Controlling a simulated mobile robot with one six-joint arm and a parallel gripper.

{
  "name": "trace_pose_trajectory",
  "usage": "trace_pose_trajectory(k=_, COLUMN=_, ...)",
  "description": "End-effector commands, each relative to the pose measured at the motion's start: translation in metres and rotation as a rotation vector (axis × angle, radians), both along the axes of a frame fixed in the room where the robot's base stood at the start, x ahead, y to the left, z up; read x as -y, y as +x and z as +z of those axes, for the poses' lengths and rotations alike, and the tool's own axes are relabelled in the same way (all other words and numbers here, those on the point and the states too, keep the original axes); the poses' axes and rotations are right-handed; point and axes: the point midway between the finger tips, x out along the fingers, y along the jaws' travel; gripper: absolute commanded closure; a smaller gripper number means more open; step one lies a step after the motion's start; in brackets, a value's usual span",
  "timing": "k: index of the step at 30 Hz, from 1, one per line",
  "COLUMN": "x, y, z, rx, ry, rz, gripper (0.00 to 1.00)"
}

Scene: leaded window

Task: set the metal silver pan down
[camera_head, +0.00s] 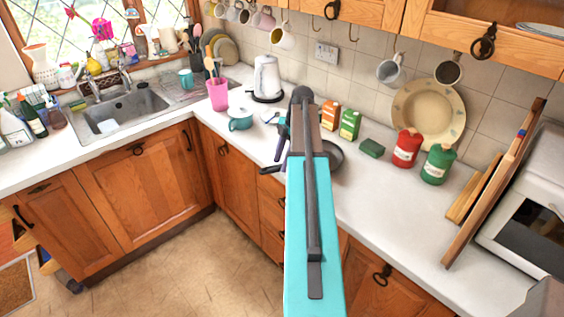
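A dark grey round pan (336,157) shows partly to the right of my teal arm, low at the counter by its front edge. The arm hides much of it. A dark bar that may be its handle (269,170) sticks out left of the arm, over the counter's front edge. The pan looks dark rather than bright silver. My gripper (281,146) is mostly hidden behind the end of my arm; only dark parts show on its left, near the pan. I cannot tell whether its fingers are shut on the pan, nor whether the pan touches the counter.
The white counter (385,200) is clear right of the pan. Behind are a green sponge (371,148), orange and green cartons (349,124), and red and green canisters (407,147). A teal pot (240,120) and pink utensil cup (217,95) stand left. Boards (490,190) lean at right.

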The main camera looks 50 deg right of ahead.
Motion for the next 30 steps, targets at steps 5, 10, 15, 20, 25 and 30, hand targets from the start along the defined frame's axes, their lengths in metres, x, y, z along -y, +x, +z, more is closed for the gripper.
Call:
trace_pose_trajectory(k=5, x=0.006, y=-0.001, z=0.013, rx=0.002, ry=-0.002, rz=-0.001, gripper=0.60)
trace_pose_trajectory(k=10, x=0.011, y=-0.002, z=0.031, rx=0.002, ry=-0.002, rz=-0.001, gripper=0.60)
trace_pose_trajectory(k=15, x=0.017, y=-0.004, z=0.050, rx=0.002, ry=-0.002, rz=-0.001, gripper=0.60)
trace_pose_trajectory(k=20, x=0.023, y=-0.006, z=0.069, rx=0.001, ry=-0.002, rz=-0.001, gripper=0.60)
trace_pose_trajectory(k=25, x=0.029, y=-0.009, z=0.088, rx=0.001, ry=-0.002, rz=-0.002, gripper=0.60)
trace_pose_trajectory(k=30, x=0.033, y=-0.010, z=0.102, rx=0.001, ry=-0.002, rz=-0.002, gripper=0.60)
